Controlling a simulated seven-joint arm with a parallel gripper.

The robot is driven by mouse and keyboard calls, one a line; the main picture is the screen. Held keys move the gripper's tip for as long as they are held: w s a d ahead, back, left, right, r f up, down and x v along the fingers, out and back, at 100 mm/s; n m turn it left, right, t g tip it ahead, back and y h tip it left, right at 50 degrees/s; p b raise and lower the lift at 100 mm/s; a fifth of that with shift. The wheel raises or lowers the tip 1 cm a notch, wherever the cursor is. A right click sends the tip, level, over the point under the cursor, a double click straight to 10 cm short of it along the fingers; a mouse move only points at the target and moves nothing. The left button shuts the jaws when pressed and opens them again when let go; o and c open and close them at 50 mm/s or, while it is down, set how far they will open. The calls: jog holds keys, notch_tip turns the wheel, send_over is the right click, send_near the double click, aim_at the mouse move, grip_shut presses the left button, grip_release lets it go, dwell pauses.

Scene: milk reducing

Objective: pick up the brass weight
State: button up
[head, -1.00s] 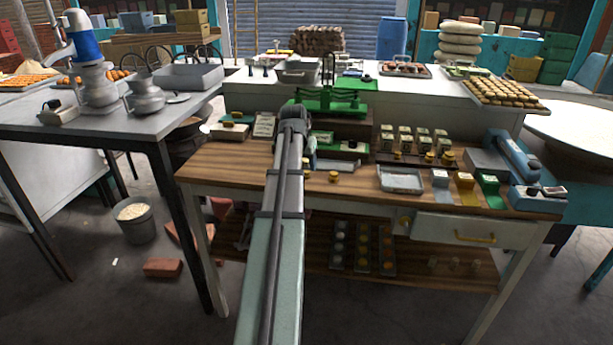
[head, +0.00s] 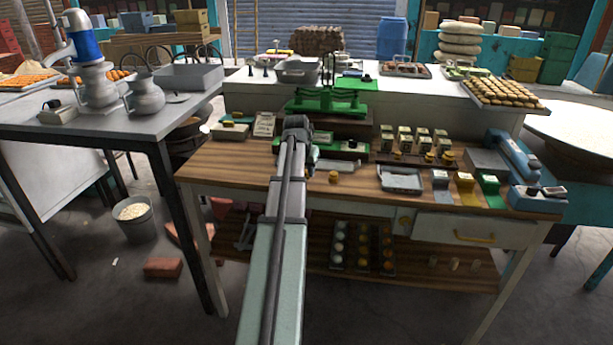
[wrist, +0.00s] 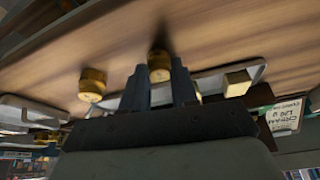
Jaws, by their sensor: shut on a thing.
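In the wrist view, my gripper (wrist: 160,72) has its two dark fingers closed on the sides of a small round brass weight (wrist: 159,58). Whether that weight is clear of the wooden top I cannot tell. A second brass weight (wrist: 92,84) stands apart, left of the fingers. In the head view, one brass weight (head: 333,177) stands on the wooden table (head: 230,160), right of my arm. My arm's end hides the fingertips and the held weight there.
A grey metal tray (head: 401,178) lies right of the loose weight. A green balance scale (head: 325,103) stands behind my gripper. Several small cartons and brass pieces stand at the back right. A label card (head: 265,125) is at the back left. The table's front left is clear.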

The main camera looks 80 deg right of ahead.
aim_at(306, 172)
grip_shut()
jog(key=shift+r, duration=0.1)
notch_tip(306, 172, up, 10)
dwell(0.6)
